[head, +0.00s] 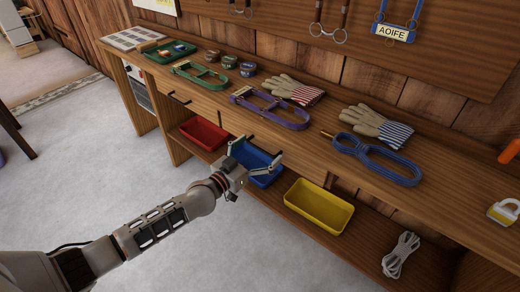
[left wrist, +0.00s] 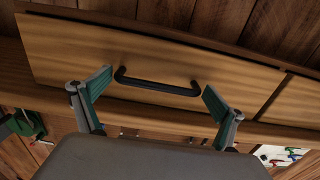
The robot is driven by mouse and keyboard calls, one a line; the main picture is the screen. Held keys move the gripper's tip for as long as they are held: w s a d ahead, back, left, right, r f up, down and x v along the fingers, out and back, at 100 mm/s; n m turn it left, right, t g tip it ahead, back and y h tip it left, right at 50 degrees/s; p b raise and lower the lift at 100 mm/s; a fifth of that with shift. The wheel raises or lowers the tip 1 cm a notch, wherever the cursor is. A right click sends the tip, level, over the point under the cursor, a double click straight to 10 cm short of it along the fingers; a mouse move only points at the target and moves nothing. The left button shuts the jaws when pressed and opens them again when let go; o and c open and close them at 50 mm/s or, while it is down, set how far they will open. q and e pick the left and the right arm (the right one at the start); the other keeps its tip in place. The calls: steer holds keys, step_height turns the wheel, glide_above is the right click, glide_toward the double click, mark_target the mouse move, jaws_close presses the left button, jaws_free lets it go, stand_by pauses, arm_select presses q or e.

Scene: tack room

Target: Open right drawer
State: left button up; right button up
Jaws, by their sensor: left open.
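The right drawer (head: 290,160) is a wooden front under the bench top, and it looks shut. In the left wrist view its front (left wrist: 215,58) fills the upper part, with a black bar handle (left wrist: 158,83) across it. My left gripper (head: 257,150) is open in front of this drawer. In the left wrist view my left gripper's fingers (left wrist: 158,92) stand apart at the two ends of the handle, with the handle between them and not gripped. Whether a finger touches the front I cannot tell. My right gripper is not in view.
A left drawer handle (head: 179,98) shows further left. On the lower shelf are red (head: 203,133), blue (head: 262,181) and yellow (head: 318,206) bins. Halters, gloves (head: 375,125) and tins lie on the bench top. The grey floor in front is clear.

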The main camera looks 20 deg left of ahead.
arm_select(q)
steer(key=c, duration=1.3)
steer(key=shift+o, duration=0.2)
steer(key=p+v, duration=0.7)
steer(key=v, duration=1.4)
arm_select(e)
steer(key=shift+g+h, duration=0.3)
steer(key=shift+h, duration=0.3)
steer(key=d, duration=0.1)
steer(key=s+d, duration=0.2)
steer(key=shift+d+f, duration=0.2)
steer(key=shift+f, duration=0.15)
arm_select(q)
steer(key=o, duration=1.3)
steer(key=shift+c, duration=0.2)
steer(key=v, duration=1.2)
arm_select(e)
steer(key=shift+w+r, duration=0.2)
arm_select(q)
steer(key=shift+r, duration=0.1)
